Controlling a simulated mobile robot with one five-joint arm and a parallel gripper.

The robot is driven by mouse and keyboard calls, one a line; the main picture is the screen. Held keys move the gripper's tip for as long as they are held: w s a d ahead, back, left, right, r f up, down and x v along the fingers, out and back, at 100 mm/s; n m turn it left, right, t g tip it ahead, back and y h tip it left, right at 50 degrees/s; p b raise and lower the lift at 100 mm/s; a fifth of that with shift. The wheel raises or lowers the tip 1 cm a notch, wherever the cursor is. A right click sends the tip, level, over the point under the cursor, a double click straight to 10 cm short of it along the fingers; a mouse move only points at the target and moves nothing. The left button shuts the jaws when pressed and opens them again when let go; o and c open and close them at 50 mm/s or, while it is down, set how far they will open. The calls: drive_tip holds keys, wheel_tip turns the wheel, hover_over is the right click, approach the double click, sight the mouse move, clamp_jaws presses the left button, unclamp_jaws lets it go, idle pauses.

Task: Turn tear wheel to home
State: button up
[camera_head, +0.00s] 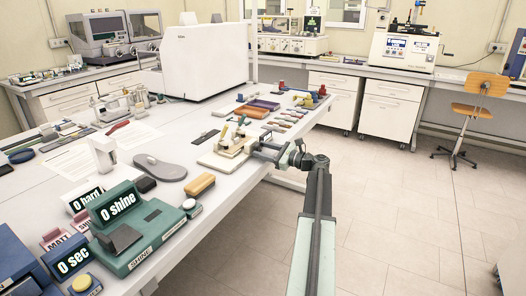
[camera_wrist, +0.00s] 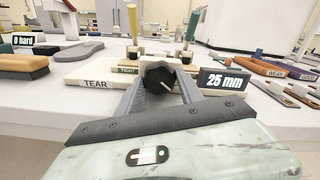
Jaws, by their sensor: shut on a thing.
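The tear device is a cream block (camera_head: 224,153) on the white table near its right edge, in the head view. In the wrist view its base (camera_wrist: 97,81) carries the label TEAR. A dark tear wheel (camera_wrist: 160,77) with a light pointer line faces me; the line slants toward the lower right. My gripper (camera_wrist: 158,92) has its two grey fingers on either side of the wheel and is shut on it. In the head view my gripper (camera_head: 254,147) reaches the device from the right. A dark display (camera_wrist: 224,81) beside the wheel reads 25 mm.
A brush with a wooden back (camera_head: 200,185) and a grey shoe sole (camera_head: 160,169) lie left of the device. A green shine meter (camera_head: 138,229) stands nearer. Coloured trays (camera_head: 250,111) and small strips lie beyond. The floor right of the table is clear.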

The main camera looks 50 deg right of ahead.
drive_tip(key=shift+n, duration=0.4)
drive_tip(key=o, duration=1.4)
drive_tip(key=v, duration=0.8)
